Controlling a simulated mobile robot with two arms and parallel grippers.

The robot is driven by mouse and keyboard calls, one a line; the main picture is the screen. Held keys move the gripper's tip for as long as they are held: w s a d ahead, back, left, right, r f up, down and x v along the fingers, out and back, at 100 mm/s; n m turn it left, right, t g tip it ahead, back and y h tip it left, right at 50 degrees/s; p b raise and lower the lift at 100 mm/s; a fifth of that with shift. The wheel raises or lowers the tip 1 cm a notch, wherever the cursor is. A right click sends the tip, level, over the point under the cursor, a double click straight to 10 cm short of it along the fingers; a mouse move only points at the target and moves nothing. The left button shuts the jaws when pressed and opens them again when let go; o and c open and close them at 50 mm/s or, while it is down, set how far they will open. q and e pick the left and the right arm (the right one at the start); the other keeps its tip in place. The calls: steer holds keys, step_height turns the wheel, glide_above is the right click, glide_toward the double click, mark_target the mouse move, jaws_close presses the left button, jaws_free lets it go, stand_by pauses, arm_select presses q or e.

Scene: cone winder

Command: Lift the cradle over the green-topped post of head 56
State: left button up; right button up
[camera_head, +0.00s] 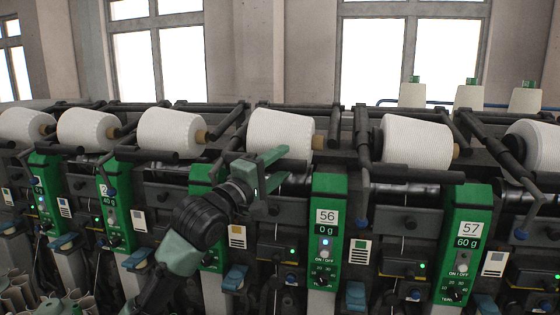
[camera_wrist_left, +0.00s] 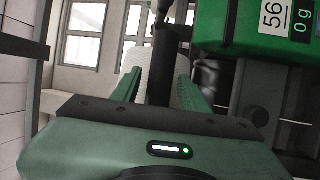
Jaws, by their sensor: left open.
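The green-topped post of head 56 (camera_head: 327,250) stands right of centre, marked 56 and 0 g. Its green top (camera_wrist_left: 250,35) also shows at the upper right in the left wrist view. The white cone of head 56 (camera_head: 276,132) sits to the left above it. The cradle's dark bar (camera_head: 297,165) runs across the front of this cone. My left gripper (camera_head: 268,170) is open at the bar. In the left wrist view the dark bar (camera_wrist_left: 160,80) lies between the two green fingers, with the cone behind it; contact is not clear. My right gripper is not in view.
Head 57's green post (camera_head: 467,240) and cone (camera_head: 415,142) are to the right. More cones (camera_head: 172,130) and green posts line the left. A dark arm (camera_head: 363,140) stands between heads 56 and 57. Pale cones (camera_head: 468,97) stand behind at the right.

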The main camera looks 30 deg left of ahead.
arm_select(q)
jaws_close()
stand_by(1.5)
